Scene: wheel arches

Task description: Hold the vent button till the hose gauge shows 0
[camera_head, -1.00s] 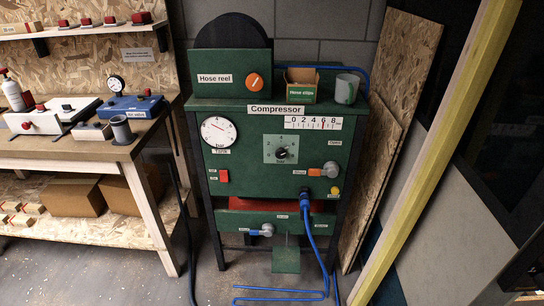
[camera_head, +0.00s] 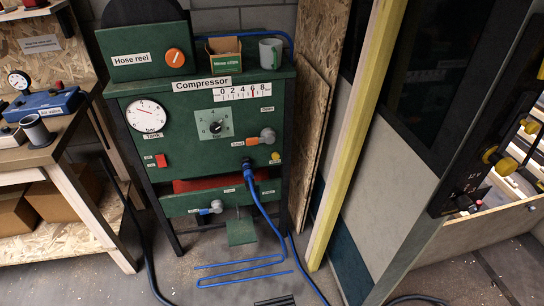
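The compressor (camera_head: 130,91) is a green cabinet on dark legs. A small round yellow button (camera_head: 275,156) sits at the right of its front, above a tiny label I cannot read; it looks like the vent button. Nothing touches it. The strip gauge (camera_head: 243,93), numbered 0 to 8, is at the upper right of the front and seems to be the hose gauge. Its thin red pointer stands around the middle or upper part of the scale, clearly away from 0; the exact value is too small to read. Neither gripper is in view.
A blue hose (camera_head: 262,205) runs from the front to coils on the floor. A round tank dial (camera_head: 147,115), black knob (camera_head: 214,128), red switch (camera_head: 161,160) and orange-grey valve (camera_head: 267,136) share the panel. A yellow post (camera_head: 353,130) stands to the right. A workbench (camera_head: 40,155) is left.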

